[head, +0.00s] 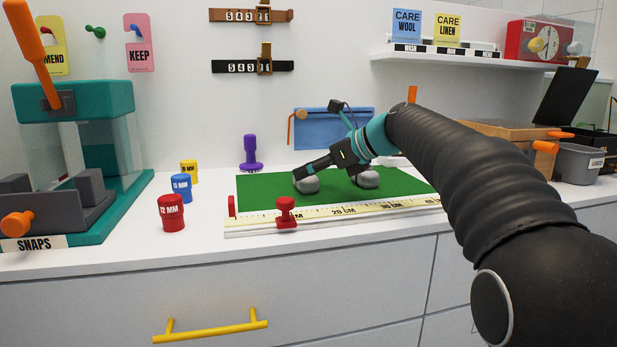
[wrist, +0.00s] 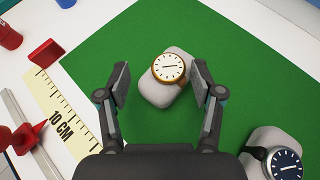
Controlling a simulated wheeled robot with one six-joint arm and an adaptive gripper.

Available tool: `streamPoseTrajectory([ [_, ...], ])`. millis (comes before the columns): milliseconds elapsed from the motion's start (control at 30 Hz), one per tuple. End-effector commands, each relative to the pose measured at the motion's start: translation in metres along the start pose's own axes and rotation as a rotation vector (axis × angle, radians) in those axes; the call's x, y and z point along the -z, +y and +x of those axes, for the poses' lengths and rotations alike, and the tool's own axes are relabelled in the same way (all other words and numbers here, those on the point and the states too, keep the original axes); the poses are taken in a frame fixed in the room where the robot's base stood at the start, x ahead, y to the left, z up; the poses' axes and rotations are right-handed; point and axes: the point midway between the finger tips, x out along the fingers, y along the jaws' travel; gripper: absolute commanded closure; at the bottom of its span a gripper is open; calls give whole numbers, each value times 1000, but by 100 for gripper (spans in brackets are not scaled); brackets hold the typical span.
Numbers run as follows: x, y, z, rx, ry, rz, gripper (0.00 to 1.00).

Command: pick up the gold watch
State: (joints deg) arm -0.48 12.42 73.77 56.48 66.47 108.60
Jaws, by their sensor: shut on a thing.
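The gold watch (wrist: 168,67), with a cream dial, sits on a rounded grey cushion (wrist: 160,92) on the green mat (wrist: 130,30). The wrist view does not clearly show where the fingers touch. In the head view my gripper (head: 303,176) reaches down to the left grey cushion (head: 307,185), and the watch cannot be made out there. A second watch with a dark blue dial (wrist: 286,163) is on another grey cushion at the lower right.
A ruler (head: 340,212) and a red stamp-like piece (head: 286,212) lie along the mat's front edge. Red (head: 171,212), blue (head: 181,188) and yellow (head: 188,172) pots stand left. A purple piece (head: 250,155) stands behind the mat. The mat's left part is clear.

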Motion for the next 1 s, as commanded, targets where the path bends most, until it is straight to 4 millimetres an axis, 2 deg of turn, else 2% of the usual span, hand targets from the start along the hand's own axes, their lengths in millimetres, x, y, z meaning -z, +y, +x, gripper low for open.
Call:
streamPoseTrajectory([
  [67, 0, 0, 0, -1, 2, 1, 70],
  [100, -2, 0, 0, -1, 2, 1, 77],
  [133, -3, 0, -1, -1, 2, 1, 79],
  [200, -8, 0, -4, -2, 2, 0, 98],
  [233, -11, 0, -5, -1, 2, 0, 100],
  [433, -41, -4, -25, 1, 0, 0, 100],
  [700, -53, -54, -75, 3, 1, 2, 100],
  [1000, -62, -87, -108, 0, 1, 2, 100],
])
